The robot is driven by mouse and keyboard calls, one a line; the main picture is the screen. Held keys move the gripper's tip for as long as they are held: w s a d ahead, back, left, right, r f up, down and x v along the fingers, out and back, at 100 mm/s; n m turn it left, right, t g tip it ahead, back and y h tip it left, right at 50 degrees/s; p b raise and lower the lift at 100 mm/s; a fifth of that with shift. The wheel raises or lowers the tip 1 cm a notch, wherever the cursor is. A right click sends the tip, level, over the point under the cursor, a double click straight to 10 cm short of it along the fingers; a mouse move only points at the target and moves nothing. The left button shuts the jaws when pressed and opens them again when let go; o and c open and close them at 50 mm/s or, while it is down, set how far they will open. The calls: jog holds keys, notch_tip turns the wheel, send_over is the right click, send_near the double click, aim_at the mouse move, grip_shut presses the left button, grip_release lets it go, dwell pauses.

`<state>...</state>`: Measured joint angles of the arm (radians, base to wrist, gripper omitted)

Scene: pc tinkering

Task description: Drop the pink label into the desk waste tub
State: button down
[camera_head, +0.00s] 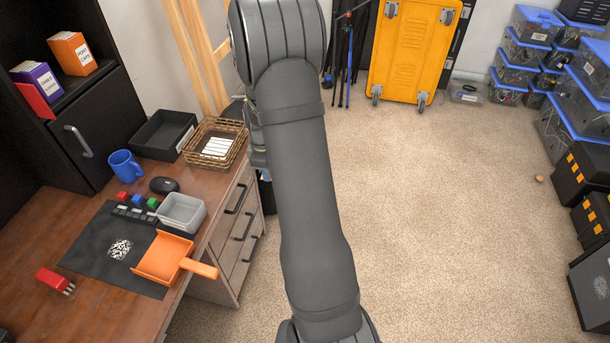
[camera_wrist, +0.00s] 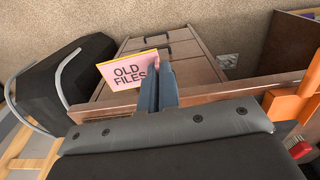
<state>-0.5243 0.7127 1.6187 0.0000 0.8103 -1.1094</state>
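The pink label (camera_wrist: 124,76), with a yellow edge and the words "OLD FILES", is in my gripper (camera_wrist: 158,72) in the wrist view. The two fingers are closed together on its right part. A black tub (camera_wrist: 82,78) with grey wire handles stands at the left of the wrist view, apart from the label; it looks like the waste tub. The label is to the right of the tub in that picture, in front of the drawers. A dark sliver (camera_head: 267,196) beside the drawers may be the tub.
The wooden desk (camera_head: 42,222) has drawers (camera_head: 238,215) at its right end. An orange dustpan (camera_head: 163,258) lies on a dark mat, its handle past the desk edge. A wicker basket (camera_head: 236,146) and grey bin (camera_head: 182,212) stand nearby. The carpet (camera_head: 440,220) at right is mostly clear.

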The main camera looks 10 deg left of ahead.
jog(key=s+a+r+n, duration=0.2)
jog(key=s+a+n, duration=0.45)
jog(key=a, duration=0.35)
notch_tip(320, 180, up, 3)
jog(key=n, duration=1)
send_over(190, 211)
jog(key=s+d, duration=0.3)
jog(key=shift+d+f, duration=0.15)
jog(key=shift+f, duration=5.25)
jog(key=c, duration=1.6)
grip_release()
